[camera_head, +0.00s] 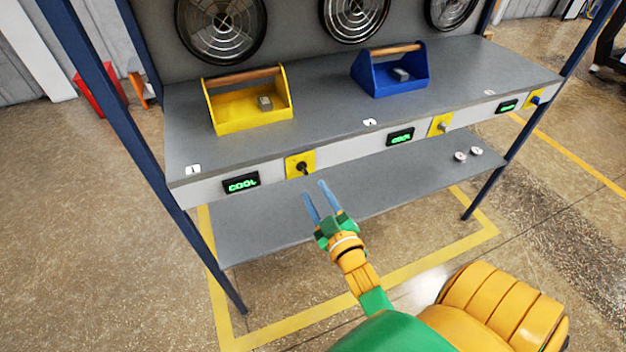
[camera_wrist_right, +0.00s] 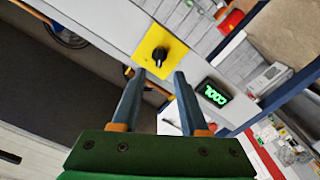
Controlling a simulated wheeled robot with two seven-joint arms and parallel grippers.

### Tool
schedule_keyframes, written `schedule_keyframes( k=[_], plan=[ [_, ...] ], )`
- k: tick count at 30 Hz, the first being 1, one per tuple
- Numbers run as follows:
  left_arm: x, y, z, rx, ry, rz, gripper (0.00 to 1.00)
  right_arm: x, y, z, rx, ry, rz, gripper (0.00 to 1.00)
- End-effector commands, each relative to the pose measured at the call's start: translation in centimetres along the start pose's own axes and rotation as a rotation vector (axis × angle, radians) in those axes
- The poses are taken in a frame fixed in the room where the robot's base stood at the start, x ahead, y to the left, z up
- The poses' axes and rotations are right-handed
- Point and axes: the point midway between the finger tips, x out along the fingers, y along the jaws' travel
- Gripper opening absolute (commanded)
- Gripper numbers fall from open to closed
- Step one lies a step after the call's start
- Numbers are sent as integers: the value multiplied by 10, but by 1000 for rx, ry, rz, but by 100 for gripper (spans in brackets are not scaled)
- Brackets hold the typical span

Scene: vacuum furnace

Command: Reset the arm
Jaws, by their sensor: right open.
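My right gripper (camera_head: 320,203) is open and empty, just in front of the workbench's front panel in the head view. Its two blue-grey fingers point at the black knob (camera_head: 302,168) on a yellow plate at the left part of the panel. In the right wrist view the fingers (camera_wrist_right: 157,85) are spread apart, with the black knob (camera_wrist_right: 159,54) beyond their tips. The fingers appear apart from the knob. A display reading COOL (camera_head: 241,183) sits left of the knob and also shows in the wrist view (camera_wrist_right: 215,94). My left gripper is not in view.
A yellow tote (camera_head: 250,116) and a blue tote (camera_head: 390,86) stand on the grey bench top (camera_head: 330,108), each holding a small grey block. A lower shelf (camera_head: 400,183) carries two small white round items. Blue posts frame the bench; the floor in front is clear.

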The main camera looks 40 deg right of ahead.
Motion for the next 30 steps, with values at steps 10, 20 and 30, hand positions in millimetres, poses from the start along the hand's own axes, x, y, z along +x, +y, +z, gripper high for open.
schedule_keyframes(
  k=[10, 20, 30],
  plan=[
    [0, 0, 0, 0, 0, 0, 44, 0, -4, 4, 6, -12, -12, 44],
    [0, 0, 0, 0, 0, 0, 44, -122, -178, 191, 174, -652, -490, 44],
    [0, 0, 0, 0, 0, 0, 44, -324, -193, 304, 97, -1265, -715, 44]
  ],
)
